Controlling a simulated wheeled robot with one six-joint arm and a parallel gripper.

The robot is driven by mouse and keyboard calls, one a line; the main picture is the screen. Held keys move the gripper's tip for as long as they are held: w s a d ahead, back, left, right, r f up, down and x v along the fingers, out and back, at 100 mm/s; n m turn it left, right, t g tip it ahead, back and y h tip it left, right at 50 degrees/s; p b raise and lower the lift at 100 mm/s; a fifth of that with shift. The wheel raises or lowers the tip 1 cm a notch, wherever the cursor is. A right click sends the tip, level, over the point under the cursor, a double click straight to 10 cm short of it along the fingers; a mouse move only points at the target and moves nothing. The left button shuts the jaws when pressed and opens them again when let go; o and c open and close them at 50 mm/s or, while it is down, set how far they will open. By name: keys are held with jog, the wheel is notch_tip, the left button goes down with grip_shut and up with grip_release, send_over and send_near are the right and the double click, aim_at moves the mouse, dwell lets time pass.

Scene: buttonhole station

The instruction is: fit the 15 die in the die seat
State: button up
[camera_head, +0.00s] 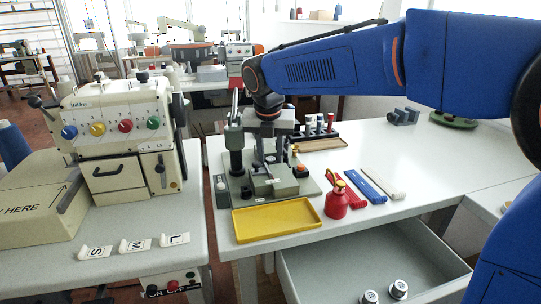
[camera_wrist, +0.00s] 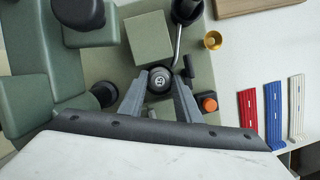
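The 15 die (camera_wrist: 160,79) shows in the wrist view as a small dark round piece with a light "15" face. My gripper (camera_wrist: 158,85) has a finger on each side of it, and both appear to press against it. In the head view my gripper (camera_head: 268,152) points down over the green buttonhole press (camera_head: 237,165). The die cannot be made out there. The die seat is hidden beneath the die and fingers, so I cannot tell whether the die touches it. Two other dies, one (camera_head: 398,289) and another (camera_head: 370,297), stand in the open drawer (camera_head: 340,262).
A lever rod (camera_wrist: 178,45), a green block (camera_wrist: 148,38) and an orange knob (camera_wrist: 208,102) stand close around the fingers. A yellow tray (camera_head: 276,219), a red oil can (camera_head: 336,203) and coloured strips (camera_head: 367,187) lie in front and right. The sewing machine (camera_head: 125,140) stands left.

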jog(key=v, duration=1.2)
jog(key=shift+r, duration=0.35)
jog(key=shift+d, duration=0.1)
jog(key=s+d+f+m, duration=0.3)
jog(key=s+d+m, duration=0.2)
jog(key=d+m, duration=0.4)
jog(key=s+d+f+m, duration=0.45)
jog(key=d+m, duration=0.25)
jog(key=d, duration=0.3)
jog(key=s+d+f+m, duration=0.3)
jog(key=s+f+m, duration=0.1)
jog(key=s+m, duration=0.1)
jog(key=s+d+f+m+t, duration=0.1)
jog(key=s+d+f+m, duration=0.3)
jog(key=s+f+m, duration=0.1)
jog(key=s+d+f+m, duration=0.4)
jog(key=s+f+m, duration=0.1)
jog(key=s+m, duration=0.2)
jog(key=shift+s+f+m+t, duration=0.1)
jog(key=shift+f+m+t, duration=0.15)
jog(key=shift+m, duration=0.65)
jog(key=shift+r, duration=0.1)
